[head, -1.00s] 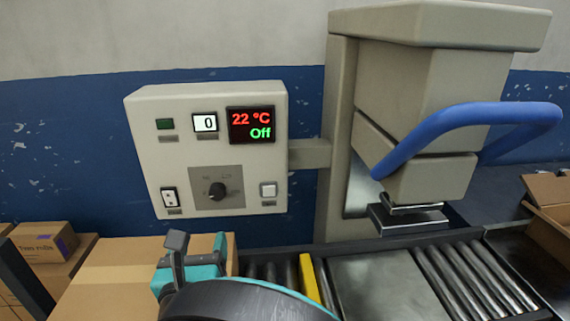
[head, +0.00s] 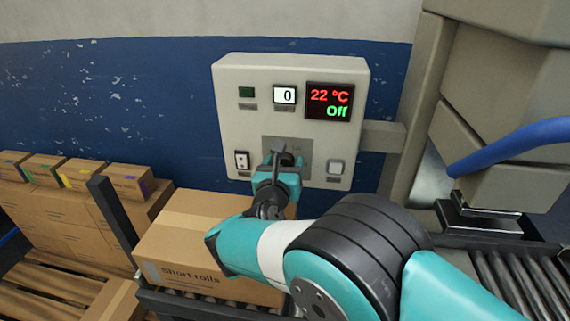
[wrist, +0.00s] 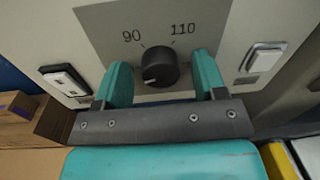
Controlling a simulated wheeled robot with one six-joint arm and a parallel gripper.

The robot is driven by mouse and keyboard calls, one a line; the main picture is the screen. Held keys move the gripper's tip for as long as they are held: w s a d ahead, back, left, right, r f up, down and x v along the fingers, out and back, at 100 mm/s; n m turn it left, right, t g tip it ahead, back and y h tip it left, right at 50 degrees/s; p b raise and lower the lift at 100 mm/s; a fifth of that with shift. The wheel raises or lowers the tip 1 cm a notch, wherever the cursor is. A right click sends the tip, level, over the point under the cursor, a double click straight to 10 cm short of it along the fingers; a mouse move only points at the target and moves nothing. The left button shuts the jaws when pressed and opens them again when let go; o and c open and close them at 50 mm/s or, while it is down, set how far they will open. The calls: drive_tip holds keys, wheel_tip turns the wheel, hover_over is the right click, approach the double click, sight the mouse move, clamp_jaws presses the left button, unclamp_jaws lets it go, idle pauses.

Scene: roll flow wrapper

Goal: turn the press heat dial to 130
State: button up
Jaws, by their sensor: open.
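The press heat dial (wrist: 159,68) is a round black knob on a grey plate of the pale control box (head: 230,125). In the wrist view the marks 90 and 110 show above it; a mark for 130 is not seen. A pale pointer line on the knob faces lower left. My gripper (wrist: 160,80) is open, with one teal finger on each side of the dial and gaps between. In the head view my gripper (head: 278,162) covers most of the dial. The display (head: 330,102) reads 22 °C and Off.
A white rocker switch (head: 242,160) is left of the dial and a square button (head: 335,168) right. A counter (head: 285,95) shows 0. The press with its blue handle (head: 510,145) stands at right. A cardboard box (head: 190,240) lies below the control box.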

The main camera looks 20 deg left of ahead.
drive_tip(key=c, duration=0.9)
drive_tip(key=shift+c, duration=0.2)
drive_tip(key=m+b, duration=0.7)
drive_tip(key=m, duration=0.1)
drive_tip(key=m+y+b, duration=0.1)
drive_tip(key=m+b, duration=0.6)
drive_tip(key=m, duration=0.2)
drive_tip(key=m+g+b, duration=0.1)
drive_tip(key=m+b, duration=0.7)
drive_tip(key=m, duration=0.1)
drive_tip(key=shift+d+f+y, duration=0.25)
drive_tip(key=shift+f+y, duration=0.05)
drive_tip(key=shift+f, duration=0.05)
drive_tip(key=shift+r+m, duration=0.1)
drive_tip(key=shift+m, duration=0.3)
